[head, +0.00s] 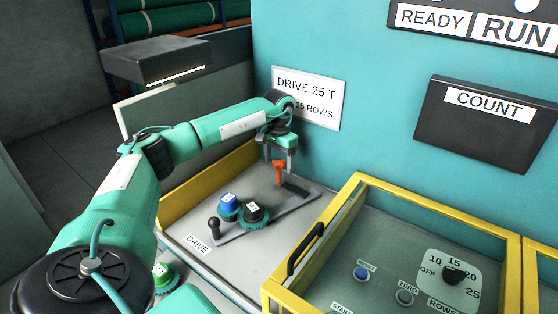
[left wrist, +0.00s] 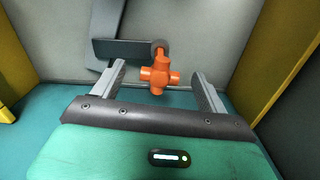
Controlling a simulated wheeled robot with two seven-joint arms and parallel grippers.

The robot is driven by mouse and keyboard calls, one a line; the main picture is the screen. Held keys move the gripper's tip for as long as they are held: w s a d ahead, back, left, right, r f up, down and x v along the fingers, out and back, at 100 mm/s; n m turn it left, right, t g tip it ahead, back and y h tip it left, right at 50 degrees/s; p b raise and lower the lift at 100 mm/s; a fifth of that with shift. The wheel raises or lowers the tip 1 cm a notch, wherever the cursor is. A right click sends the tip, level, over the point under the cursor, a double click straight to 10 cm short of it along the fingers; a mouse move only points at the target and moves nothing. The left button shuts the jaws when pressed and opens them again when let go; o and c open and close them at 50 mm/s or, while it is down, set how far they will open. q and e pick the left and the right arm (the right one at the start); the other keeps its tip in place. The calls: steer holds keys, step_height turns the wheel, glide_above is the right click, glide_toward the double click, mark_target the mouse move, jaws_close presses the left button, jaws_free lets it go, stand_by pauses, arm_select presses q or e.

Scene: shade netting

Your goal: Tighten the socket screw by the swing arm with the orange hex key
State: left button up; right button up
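The orange hex key (head: 279,171) stands below my left gripper (head: 278,150), near the far end of the grey swing arm (head: 235,235). In the left wrist view the hex key (left wrist: 157,76) shows a cross-shaped handle. It lies between the fingers of my left gripper (left wrist: 161,88), with gaps on both sides. The gripper is open. A dark bar (left wrist: 122,50) with a round end lies just beyond the key. The socket screw cannot be made out; whether the key's tip sits in it is hidden. My right gripper is not in view.
A blue-topped gear (head: 228,205), a black-topped gear (head: 253,211) and a black knob (head: 214,228) stand around the swing arm. A green-topped gear (head: 163,275) is nearer. A yellow-framed cover (head: 350,190) lies right; a teal wall (head: 380,110) rises behind.

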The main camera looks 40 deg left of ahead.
arm_select(q)
steer(key=shift+r, duration=0.1)
steer(key=shift+r+p, duration=1)
steer(key=shift+r, duration=0.5)
steer(key=n+p, duration=0.1)
steer(key=n, duration=0.3)
steer(key=shift+n, duration=0.3)
steer(key=n+p, duration=0.1)
steer(key=n, duration=0.3)
steer(key=shift+n, duration=0.4)
steer(key=n+p, duration=0.1)
steer(key=n, duration=0.3)
steer(key=shift+n, duration=0.4)
steer(key=n, duration=0.3)
steer(key=shift+n, duration=0.4)
